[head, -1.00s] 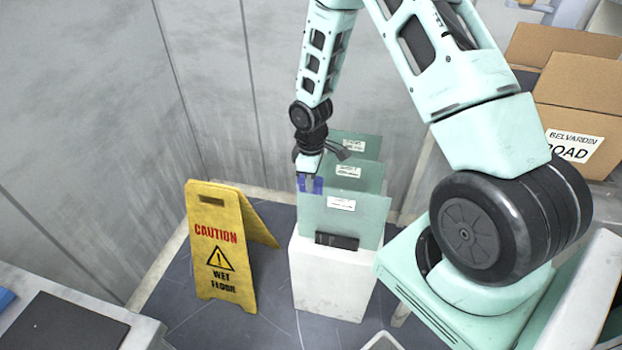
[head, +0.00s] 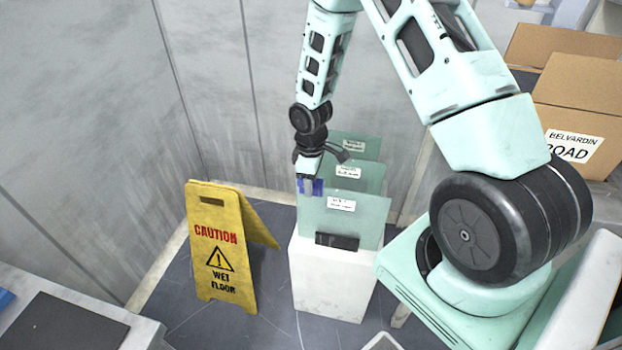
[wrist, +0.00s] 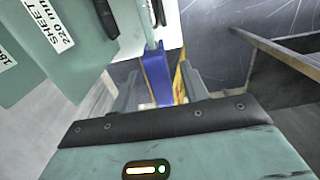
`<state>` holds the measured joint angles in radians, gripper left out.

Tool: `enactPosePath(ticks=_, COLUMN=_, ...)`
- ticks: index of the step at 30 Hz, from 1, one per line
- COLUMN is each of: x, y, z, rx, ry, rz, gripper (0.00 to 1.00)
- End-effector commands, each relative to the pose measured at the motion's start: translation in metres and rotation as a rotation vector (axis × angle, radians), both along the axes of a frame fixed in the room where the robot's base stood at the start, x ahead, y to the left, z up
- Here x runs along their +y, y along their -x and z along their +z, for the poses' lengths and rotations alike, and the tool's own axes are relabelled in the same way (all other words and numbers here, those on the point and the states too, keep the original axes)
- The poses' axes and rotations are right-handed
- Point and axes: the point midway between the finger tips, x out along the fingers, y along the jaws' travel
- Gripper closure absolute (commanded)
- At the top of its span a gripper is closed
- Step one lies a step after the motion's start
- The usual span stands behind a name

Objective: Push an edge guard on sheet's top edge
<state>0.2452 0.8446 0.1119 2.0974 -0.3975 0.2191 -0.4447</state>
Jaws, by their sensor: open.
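Several upright pale green glass sheets stand one behind another, each with a white label; the front sheet (head: 355,218) is nearest the camera. A blue edge guard (head: 317,187) is at the left end of the front sheet's top edge. In the wrist view the guard (wrist: 155,75) lies between my two fingers, in line with a thin sheet edge. I cannot tell how fully it is seated. My gripper (head: 309,185) points down over that corner, open, with its fingers on either side of the guard. The wrist view shows a gap beside the guard.
The sheets stand on a white block (head: 325,280) with a dark piece (head: 337,241) at the front sheet's foot. A yellow caution sign (head: 218,250) stands left of it. Cardboard boxes (head: 575,90) are at the right, and a grey wall is behind.

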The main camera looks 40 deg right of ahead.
Motion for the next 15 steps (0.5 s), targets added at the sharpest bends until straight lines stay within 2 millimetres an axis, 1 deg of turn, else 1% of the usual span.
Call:
enactPosePath(ticks=4, x=0.0, y=-0.001, z=0.008, rx=-0.002, ry=0.0, rz=-0.001, gripper=0.55)
enactPosePath(ticks=7, x=-0.001, y=-0.001, z=0.022, rx=-0.005, ry=0.0, rz=-0.002, gripper=0.55)
enactPosePath(ticks=11, x=-0.001, y=-0.001, z=0.05, rx=-0.006, ry=0.001, rz=-0.002, gripper=0.55)
enactPosePath(ticks=15, x=-0.001, y=-0.001, z=0.084, rx=-0.006, ry=0.001, rz=-0.003, gripper=0.55)
